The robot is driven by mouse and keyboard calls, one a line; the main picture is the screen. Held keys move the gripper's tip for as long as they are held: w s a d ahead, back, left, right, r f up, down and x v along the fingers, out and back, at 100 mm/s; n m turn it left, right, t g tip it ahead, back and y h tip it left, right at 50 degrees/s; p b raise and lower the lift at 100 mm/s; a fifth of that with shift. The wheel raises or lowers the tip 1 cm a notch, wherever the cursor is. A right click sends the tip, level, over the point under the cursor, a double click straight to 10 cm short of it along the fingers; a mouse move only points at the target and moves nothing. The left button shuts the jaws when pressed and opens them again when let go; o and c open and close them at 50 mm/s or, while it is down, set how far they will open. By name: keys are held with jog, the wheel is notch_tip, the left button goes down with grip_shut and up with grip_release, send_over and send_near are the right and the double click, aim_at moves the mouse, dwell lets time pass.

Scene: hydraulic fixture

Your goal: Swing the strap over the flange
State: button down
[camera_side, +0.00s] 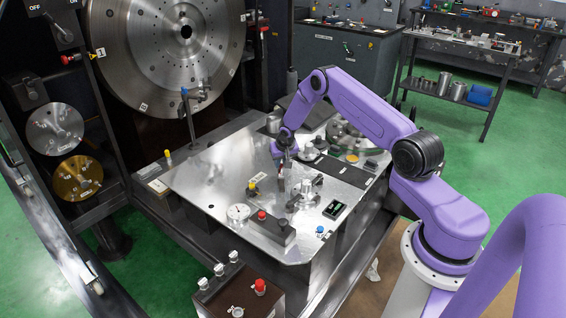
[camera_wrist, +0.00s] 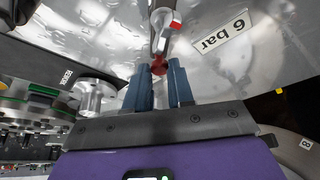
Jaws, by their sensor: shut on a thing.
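My gripper (camera_wrist: 160,70) points down at the metal plate, its two blue-grey fingers close together on the red end of a silver metal piece (camera_wrist: 164,28), which seems to be the strap. The fingers hide part of that end. In the side view my gripper (camera_side: 281,165) is low over the middle of the plate, and what it holds is too small to make out. A silver round stepped part (camera_wrist: 92,96), perhaps the flange, stands left of the fingers in the wrist view. I cannot tell whether the strap lies over it.
The shiny plate (camera_side: 215,175) carries a small clamp-like part (camera_side: 303,196), a dark block with a red button (camera_side: 270,227) and a silver disc (camera_side: 238,214). A "6 bar" label (camera_wrist: 221,34) lies near the fingers. The plate's left part is mostly clear.

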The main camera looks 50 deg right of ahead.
jog(key=shift+w+a+n+t+y, duration=0.1)
jog(key=shift+w+a+n+y, duration=0.2)
jog(key=shift+n, duration=0.6)
jog(key=shift+w+a+n+t+y, duration=0.15)
jog(key=shift+n+y, duration=0.3)
jog(key=shift+n, duration=0.45)
jog(key=shift+w+a+n+t+y, duration=0.1)
jog(key=shift+a+n+y, duration=0.2)
jog(key=shift+n, duration=0.6)
jog(key=shift+w+a+n+y, duration=0.1)
jog(key=shift+a+n+y, duration=0.15)
jog(key=shift+n, duration=0.5)
jog(key=shift+a+n+y, duration=0.2)
jog(key=shift+n+y, duration=0.1)
jog(key=shift+n, duration=0.4)
jog(key=shift+w+a+n+y, duration=0.1)
jog(key=shift+a+n+y, duration=0.15)
jog(key=shift+n, duration=0.5)
jog(key=c, duration=1)
grip_release()
jog(key=shift+s+d+r, duration=0.15)
jog(key=shift+r, duration=0.3)
jog(key=v, duration=1.6)
jog(key=shift+r, duration=0.2)
